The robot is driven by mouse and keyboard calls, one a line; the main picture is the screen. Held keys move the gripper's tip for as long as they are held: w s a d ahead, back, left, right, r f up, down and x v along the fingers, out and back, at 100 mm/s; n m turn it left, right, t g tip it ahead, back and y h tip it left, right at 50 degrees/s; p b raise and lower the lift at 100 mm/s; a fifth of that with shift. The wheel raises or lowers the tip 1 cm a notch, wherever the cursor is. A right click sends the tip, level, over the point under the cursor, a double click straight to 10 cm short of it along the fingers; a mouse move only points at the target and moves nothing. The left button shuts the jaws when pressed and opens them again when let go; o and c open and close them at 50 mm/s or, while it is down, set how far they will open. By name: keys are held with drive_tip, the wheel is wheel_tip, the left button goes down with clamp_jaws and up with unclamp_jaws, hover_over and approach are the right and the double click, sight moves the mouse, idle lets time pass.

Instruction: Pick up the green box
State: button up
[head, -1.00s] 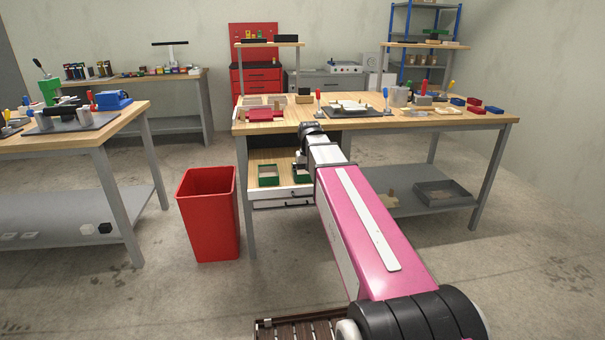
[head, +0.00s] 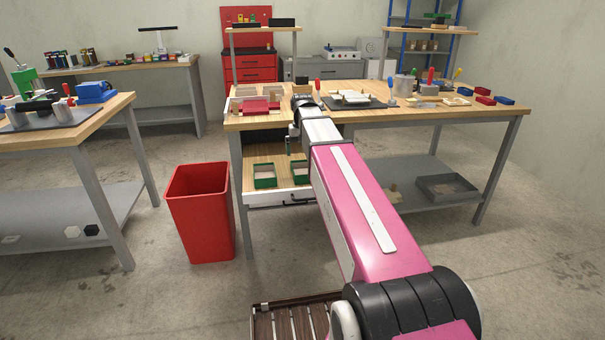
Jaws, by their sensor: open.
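A green open-topped box (head: 264,177) with a pale inside sits in the pulled-out drawer (head: 262,199) under the middle bench. A second green box (head: 300,171) sits to its right, partly hidden by my arm. My gripper (head: 291,148) hangs below my wrist over the drawer, behind the boxes as seen from here. It is open, small and mostly hidden by my arm. A narrow dark green upright shape shows at the gripper; I cannot tell what it is. Neither box appears to be held.
The middle bench top (head: 262,121) above the drawer carries a red fixture (head: 260,106), a dark plate (head: 358,102) and several tools. A red bin (head: 199,212) stands left of the drawer. A grey tray (head: 447,187) lies on the lower shelf. The floor in front is clear.

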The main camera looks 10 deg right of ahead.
sight(303, 168)
drive_tip(key=shift+d+f, duration=0.15)
drive_tip(key=shift+f, duration=4.2)
drive_tip(key=c, duration=0.6)
